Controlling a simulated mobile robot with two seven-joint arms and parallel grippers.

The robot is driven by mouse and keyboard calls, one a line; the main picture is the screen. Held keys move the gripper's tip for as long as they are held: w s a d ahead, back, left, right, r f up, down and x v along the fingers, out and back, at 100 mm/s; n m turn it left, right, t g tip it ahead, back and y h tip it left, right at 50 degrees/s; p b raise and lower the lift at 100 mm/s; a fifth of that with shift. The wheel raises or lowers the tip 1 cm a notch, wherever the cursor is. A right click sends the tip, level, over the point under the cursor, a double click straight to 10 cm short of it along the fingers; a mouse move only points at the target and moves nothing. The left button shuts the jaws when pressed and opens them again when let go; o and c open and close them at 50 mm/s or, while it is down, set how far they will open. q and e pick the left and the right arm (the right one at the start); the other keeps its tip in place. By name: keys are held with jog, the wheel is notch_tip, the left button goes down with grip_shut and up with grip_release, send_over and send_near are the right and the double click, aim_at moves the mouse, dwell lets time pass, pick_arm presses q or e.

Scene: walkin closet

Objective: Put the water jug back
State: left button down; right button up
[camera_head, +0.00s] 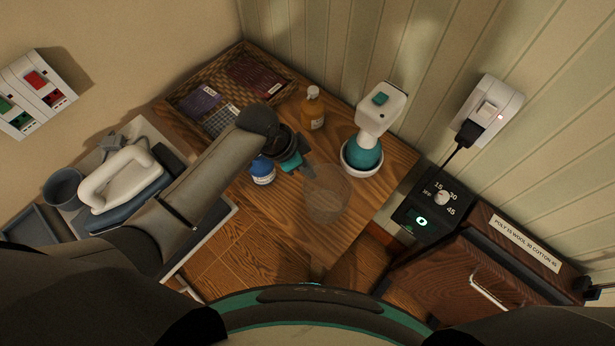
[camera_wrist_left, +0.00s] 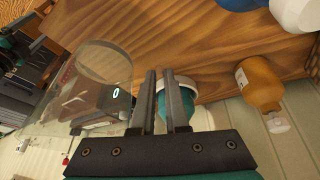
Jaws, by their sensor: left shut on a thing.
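The water jug (camera_head: 327,193) is a clear, see-through vessel, seen over the front part of the wooden counter (camera_head: 278,205). It also shows in the left wrist view (camera_wrist_left: 97,68), left of the fingers. My left gripper (camera_head: 303,165) is beside the jug and shut on it; the grip point itself is hard to make out. In the left wrist view the two fingers (camera_wrist_left: 160,82) are close together. I cannot tell whether the jug touches the counter. My right gripper is not in view.
A white and teal spray bottle (camera_head: 377,118) stands in a white round holder right of the jug. An amber bottle (camera_head: 312,108), a blue jar (camera_head: 262,170) and a woven tray (camera_head: 183,101) sit behind or left. A timer box (camera_head: 433,208) and an iron (camera_head: 125,180) flank the counter.

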pick_arm(q)
jog(key=shift+f+b, duration=0.5)
jog(key=shift+f, duration=1.85)
jog(key=shift+f, duration=0.1)
jog(key=c, duration=1.4)
grip_release()
jog(key=shift+f, duration=0.1)
jog(key=o, duration=0.5)
jog(key=shift+a+r, duration=0.15)
jog(key=shift+r, duration=0.4)
jog(key=p+v, duration=0.2)
jog(key=v, duration=0.9)
jog(key=shift+s+a+r+p, duration=0.1)
jog(key=shift+p, duration=0.3)
